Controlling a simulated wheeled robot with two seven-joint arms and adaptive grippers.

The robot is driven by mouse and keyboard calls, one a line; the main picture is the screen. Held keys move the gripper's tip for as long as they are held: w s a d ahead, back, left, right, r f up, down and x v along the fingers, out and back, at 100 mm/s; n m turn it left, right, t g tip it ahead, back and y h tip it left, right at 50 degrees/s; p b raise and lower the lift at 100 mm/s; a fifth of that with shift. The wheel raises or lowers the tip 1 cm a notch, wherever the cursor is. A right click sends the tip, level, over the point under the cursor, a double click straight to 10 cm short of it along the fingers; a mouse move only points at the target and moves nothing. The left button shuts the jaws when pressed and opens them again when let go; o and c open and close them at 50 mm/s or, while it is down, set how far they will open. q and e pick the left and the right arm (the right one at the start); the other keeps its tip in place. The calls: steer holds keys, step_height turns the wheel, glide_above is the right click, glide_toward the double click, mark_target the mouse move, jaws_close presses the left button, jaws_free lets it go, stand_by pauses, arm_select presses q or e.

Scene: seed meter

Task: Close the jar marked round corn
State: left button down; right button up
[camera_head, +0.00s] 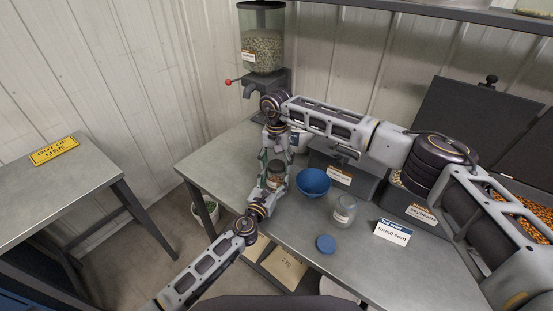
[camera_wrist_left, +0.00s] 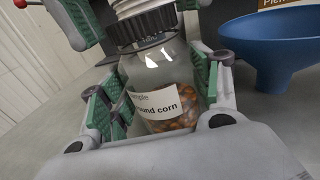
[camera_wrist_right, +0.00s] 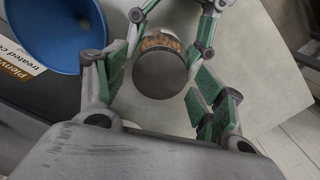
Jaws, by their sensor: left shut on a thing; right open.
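A glass jar (camera_head: 275,174) with orange-brown kernels stands upright over the left part of the table. Its label, partly hidden, reads "…und corn" in the left wrist view (camera_wrist_left: 165,103). My left gripper (camera_wrist_left: 166,92) is shut on the jar's sides. A dark ribbed lid (camera_wrist_left: 142,28) sits on the jar's mouth; whether it is fully tightened I cannot tell. The right wrist view shows the lid from above as a dark grey disc (camera_wrist_right: 165,75). My right gripper (camera_wrist_right: 160,70) is open above the jar, its fingers on either side of the lid.
A seed hopper (camera_head: 263,52) stands behind. The table's left edge is near.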

steer(key=c, duration=1.1)
steer(key=shift+o, duration=0.2)
